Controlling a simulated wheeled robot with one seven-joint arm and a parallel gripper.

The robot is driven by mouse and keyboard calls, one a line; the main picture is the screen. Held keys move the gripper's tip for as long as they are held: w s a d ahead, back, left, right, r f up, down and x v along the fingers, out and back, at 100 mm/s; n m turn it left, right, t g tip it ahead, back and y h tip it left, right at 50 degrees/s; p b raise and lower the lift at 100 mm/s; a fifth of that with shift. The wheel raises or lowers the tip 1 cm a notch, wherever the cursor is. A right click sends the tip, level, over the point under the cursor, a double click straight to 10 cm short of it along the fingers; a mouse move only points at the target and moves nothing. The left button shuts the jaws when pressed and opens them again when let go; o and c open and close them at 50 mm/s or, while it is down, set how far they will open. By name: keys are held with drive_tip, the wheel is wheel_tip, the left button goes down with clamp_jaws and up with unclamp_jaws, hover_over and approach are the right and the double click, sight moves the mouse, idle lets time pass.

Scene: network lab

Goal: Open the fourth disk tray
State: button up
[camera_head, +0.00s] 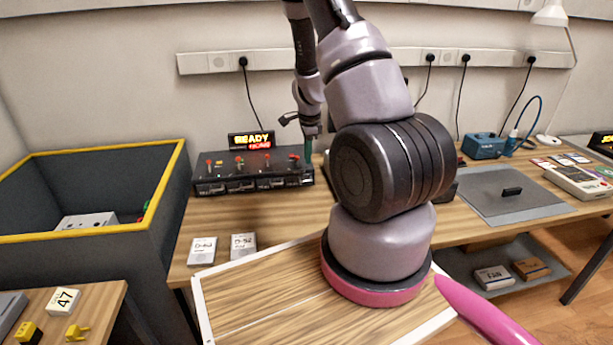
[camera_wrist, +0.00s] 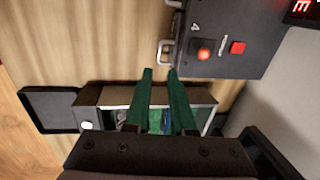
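The black disk unit (camera_head: 235,181) stands on the wooden table, with a row of tray fronts and levers on top. Its right end, marked 4, shows in the wrist view (camera_wrist: 222,55) with a red knob (camera_wrist: 204,54), a red square button (camera_wrist: 238,47) and a metal handle (camera_wrist: 163,52) on its front edge. The fourth tray looks shut. My gripper (camera_head: 308,150) is at the unit's right end. In the wrist view its green fingers (camera_wrist: 160,73) are apart with nothing between them, their tips just short of the handle. Whether they touch it cannot be told.
A lit sign (camera_head: 251,140) stands behind the unit. A small open-fronted box (camera_wrist: 205,108) with a dark flap (camera_wrist: 48,108) lies close beside my fingers. A yellow-rimmed bin (camera_head: 165,190) is at left.

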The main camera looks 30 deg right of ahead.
sight(306, 180)
drive_tip(key=f, duration=0.3)
drive_tip(key=w+f, duration=0.1)
drive_tip(key=f, duration=0.5)
drive_tip(key=shift+w+d+f, duration=0.1)
drive_tip(key=shift+w+d, duration=0.05)
drive_tip(key=shift+w, duration=0.1)
drive_tip(key=shift+c, duration=0.3)
clamp_jaws()
idle(0.7)
